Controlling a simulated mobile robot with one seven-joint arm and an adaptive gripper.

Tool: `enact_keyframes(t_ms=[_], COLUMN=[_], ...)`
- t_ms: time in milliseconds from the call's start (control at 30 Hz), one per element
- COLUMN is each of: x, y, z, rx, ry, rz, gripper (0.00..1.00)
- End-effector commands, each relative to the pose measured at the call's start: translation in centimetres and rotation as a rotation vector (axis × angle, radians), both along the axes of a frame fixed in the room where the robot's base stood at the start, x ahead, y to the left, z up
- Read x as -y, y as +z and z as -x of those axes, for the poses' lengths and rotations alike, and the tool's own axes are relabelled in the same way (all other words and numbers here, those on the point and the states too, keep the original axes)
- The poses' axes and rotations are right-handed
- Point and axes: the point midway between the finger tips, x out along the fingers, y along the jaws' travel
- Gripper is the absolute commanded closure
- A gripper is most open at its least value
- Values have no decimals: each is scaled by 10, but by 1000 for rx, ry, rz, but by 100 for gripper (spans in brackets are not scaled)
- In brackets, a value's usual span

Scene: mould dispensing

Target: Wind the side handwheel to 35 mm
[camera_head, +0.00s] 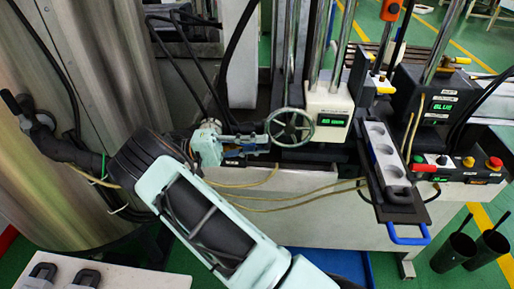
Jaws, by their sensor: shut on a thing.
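The side handwheel (291,127) is a grey spoked wheel on the front of the machine, in the middle of the head view. My gripper (260,144) reaches in from the left, and its fingertips are at the wheel's left rim. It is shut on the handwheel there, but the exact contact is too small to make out. A white unit (327,104) just right of the wheel carries a small display (332,122) with green characters, too small to read surely.
A long tray (405,214) with moulds and a blue handle (405,236) stands right of the wheel. A control box (466,167) with coloured buttons is further right. Hoses (275,198) hang below the wheel. A large metal tank (75,70) stands at left.

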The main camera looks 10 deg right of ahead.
Motion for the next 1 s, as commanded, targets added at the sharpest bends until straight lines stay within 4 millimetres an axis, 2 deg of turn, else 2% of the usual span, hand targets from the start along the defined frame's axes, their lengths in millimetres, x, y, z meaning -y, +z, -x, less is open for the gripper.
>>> enact_keyframes(t_ms=[33, 200, 900, 933, 1000], x=[1, 3, 6, 6, 6], y=[-9, -14, -15, -15, -15], z=[0, 1, 2, 2, 2], rx=[-10, -37, -62, -62, -62], ry=[2, 2, 0, 0, 0], rz=[30, 108, 175, 175, 175], gripper=[100, 100, 100, 84, 76])
